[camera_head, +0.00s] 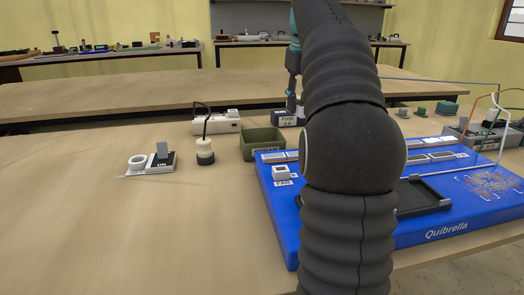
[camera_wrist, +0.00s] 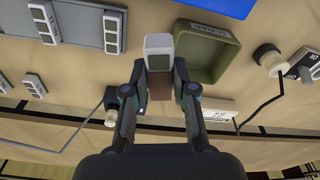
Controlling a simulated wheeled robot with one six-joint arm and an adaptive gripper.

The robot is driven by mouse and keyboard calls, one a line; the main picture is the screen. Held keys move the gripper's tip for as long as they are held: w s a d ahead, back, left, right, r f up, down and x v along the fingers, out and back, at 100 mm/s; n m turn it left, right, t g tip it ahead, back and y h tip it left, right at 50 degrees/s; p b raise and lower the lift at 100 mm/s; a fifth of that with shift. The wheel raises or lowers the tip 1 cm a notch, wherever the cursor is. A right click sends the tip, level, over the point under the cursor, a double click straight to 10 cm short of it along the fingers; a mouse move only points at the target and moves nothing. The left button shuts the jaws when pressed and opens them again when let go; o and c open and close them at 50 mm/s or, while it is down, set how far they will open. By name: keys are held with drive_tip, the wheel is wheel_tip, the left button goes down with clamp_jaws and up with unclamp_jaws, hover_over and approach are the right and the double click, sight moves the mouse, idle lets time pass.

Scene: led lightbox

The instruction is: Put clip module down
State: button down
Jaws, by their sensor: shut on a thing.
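In the wrist view, my gripper (camera_wrist: 158,74) is shut on a small block with a white frame and a grey face, which I take to be the clip module (camera_wrist: 158,44). It sits between the two fingertips, beside the green bin (camera_wrist: 207,52) in that picture. Its height above the table cannot be told. In the head view, my arm covers the middle of the scene, and the held block is not clearly seen there. The blue Quibrella board (camera_head: 440,222) lies at the right, partly hidden by my arm. The green bin (camera_head: 262,136) stands at the board's far left.
A box labelled FUSE (camera_head: 287,119) stands behind the board. The front left table (camera_head: 80,235) is clear. A grey strip (camera_wrist: 82,25) with white modules shows in the wrist view.

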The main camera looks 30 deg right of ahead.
drive_tip(key=shift+n, duration=0.8)
drive_tip(key=w+a+f, duration=0.2)
drive_tip(key=w+a+f+b, duration=0.1)
drive_tip(key=a+f, duration=0.1)
drive_tip(key=w+a+f, duration=0.2)
drive_tip(key=shift+w+a+f, duration=0.35)
drive_tip(key=shift+a+f, duration=0.05)
drive_tip(key=shift+f+b, duration=0.8)
drive_tip(key=shift+f, duration=1.2)
drive_tip(key=shift+f, duration=0.15)
drive_tip(key=c, duration=0.9)
unclamp_jaws()
drive_tip(key=shift+c, duration=0.2)
wheel_tip(320, 180, up, 12)
drive_tip(key=s+p, duration=0.1)
drive_tip(key=p, duration=0.1)
drive_tip(key=shift+s+p, duration=0.2)
drive_tip(key=shift+p, duration=0.1)
